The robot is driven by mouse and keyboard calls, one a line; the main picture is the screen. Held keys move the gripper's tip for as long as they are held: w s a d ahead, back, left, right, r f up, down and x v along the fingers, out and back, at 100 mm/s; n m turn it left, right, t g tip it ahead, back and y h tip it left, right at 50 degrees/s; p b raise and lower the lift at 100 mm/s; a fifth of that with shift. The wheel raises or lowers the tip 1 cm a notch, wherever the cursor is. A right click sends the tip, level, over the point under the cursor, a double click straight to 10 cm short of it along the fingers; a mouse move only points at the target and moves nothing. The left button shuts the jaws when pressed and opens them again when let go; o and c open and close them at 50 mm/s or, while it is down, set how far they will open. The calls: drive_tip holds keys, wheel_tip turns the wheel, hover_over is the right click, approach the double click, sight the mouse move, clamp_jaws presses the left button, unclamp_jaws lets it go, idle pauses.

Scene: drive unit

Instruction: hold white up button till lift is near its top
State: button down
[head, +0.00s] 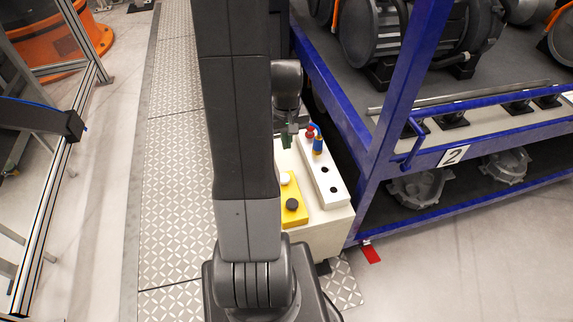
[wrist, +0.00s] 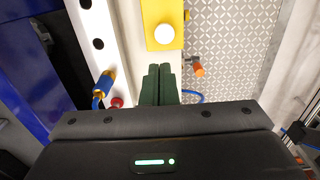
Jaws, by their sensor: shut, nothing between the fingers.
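The white button (head: 285,178) sits on a yellow control box (head: 303,217), with a black button (head: 291,204) nearer to me on the same box. In the wrist view the white button (wrist: 164,34) is on the yellow box (wrist: 178,10), just beyond my fingertips in the picture. My gripper (head: 286,139), with dark green fingers, is shut and empty. In the wrist view my gripper's fingers (wrist: 159,68) lie side by side, and a gap shows between them and the button. My arm hides part of the box in the head view. I cannot make out the lift.
A white panel (head: 328,185) with holes and red and blue-yellow plugs (head: 317,142) stands beside the yellow box. A blue rack (head: 372,190) holding grey motors is on the right. An orange fitting (wrist: 198,70) shows near my fingers. Patterned floor plates (head: 180,150) lie left.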

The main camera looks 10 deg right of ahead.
sight(286, 180)
drive_tip(key=shift+s, duration=0.1)
wheel_tip(286, 180, down, 14)
idle(0.9)
wheel_tip(286, 180, down, 2)
drive_tip(key=shift+f+b, duration=0.1)
drive_tip(key=shift+b, duration=0.95)
drive_tip(key=shift+s+a, duration=0.1)
drive_tip(key=shift+s, duration=0.25)
drive_tip(key=shift+s+a+f+b, duration=0.1)
drive_tip(key=shift+s+f+b, duration=0.1)
drive_tip(key=shift+b, duration=0.15)
idle(1.0)
idle(1.3)
wheel_tip(286, 180, up, 16)
drive_tip(key=w+p, duration=0.1)
drive_tip(key=p, duration=0.2)
drive_tip(key=shift+f, duration=0.25)
